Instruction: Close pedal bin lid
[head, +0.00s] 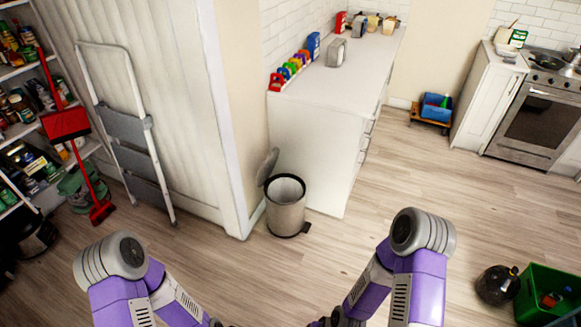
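A grey metal pedal bin (286,212) stands on the wooden floor at the middle of the head view, beside the white counter's end and near the wall corner. Its round lid (267,167) is open, tilted up at the bin's back left, towards the wall. The black rim and the empty-looking inside show. A dark pedal or base edge shows at the bin's lower right. My two purple and grey arms come up from the bottom of the view, apart from the bin. Both grippers are out of view, below the bottom edge.
The white counter (337,90) rises directly behind the bin. A folded step ladder (130,130) and a red broom and dustpan (66,124) lean at the left by shelves. A green crate (545,292) and a dark round jug (497,285) stand at the lower right. The floor before the bin is clear.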

